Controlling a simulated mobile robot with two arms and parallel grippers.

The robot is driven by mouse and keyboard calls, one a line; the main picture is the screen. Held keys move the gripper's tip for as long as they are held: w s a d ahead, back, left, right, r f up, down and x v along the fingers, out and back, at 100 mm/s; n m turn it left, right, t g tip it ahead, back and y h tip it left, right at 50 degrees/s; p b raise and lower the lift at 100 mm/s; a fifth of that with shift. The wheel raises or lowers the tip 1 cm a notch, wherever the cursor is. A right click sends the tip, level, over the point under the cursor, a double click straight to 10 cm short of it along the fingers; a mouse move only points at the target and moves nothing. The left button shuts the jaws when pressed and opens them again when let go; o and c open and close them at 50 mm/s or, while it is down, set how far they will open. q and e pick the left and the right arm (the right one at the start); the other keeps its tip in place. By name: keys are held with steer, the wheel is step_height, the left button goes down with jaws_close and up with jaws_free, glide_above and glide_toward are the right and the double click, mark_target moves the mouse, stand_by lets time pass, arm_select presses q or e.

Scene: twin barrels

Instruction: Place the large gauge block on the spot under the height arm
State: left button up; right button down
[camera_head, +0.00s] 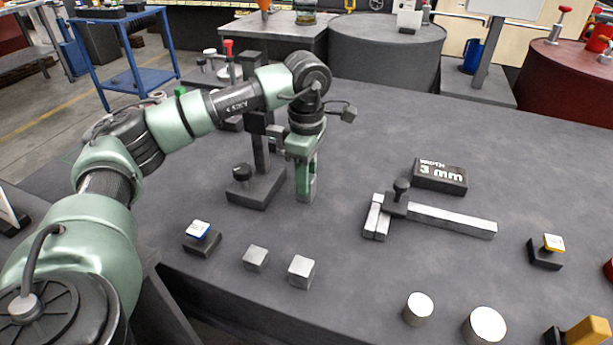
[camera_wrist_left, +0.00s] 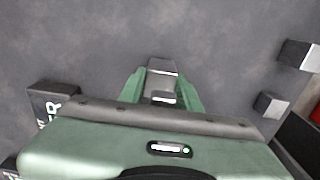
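My left gripper (camera_head: 306,188) points down just right of the dark height stand (camera_head: 252,190). It is shut on a tall grey metal block, apparently the large gauge block (camera_head: 311,190). In the left wrist view this block (camera_wrist_left: 162,82) shows between the green fingers (camera_wrist_left: 160,93). I cannot tell whether its lower end touches the table. The stand has a dark base, a column and a knob; its upper part is partly hidden by my arm. I cannot make out the spot under the height arm. Two smaller grey blocks (camera_head: 256,258) (camera_head: 301,271) stand near the front edge. My right gripper is out of view.
A metal caliper-like gauge (camera_head: 450,219) and a black "3 mm" display (camera_head: 440,176) lie to the right. Two metal cylinders (camera_head: 418,308) (camera_head: 485,326) stand at the front right. A blue-topped button (camera_head: 200,236) is left of the small blocks. The table's middle is mostly clear.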

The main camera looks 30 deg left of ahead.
arm_select(q)
steer(key=o, duration=0.3)
steer(key=shift+o, duration=0.2)
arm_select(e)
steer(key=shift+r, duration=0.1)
arm_select(q)
steer(key=shift+r, duration=0.4)
step_height(320, 180, up, 11)
steer(key=shift+r+p, duration=0.2)
steer(key=shift+p, duration=0.65)
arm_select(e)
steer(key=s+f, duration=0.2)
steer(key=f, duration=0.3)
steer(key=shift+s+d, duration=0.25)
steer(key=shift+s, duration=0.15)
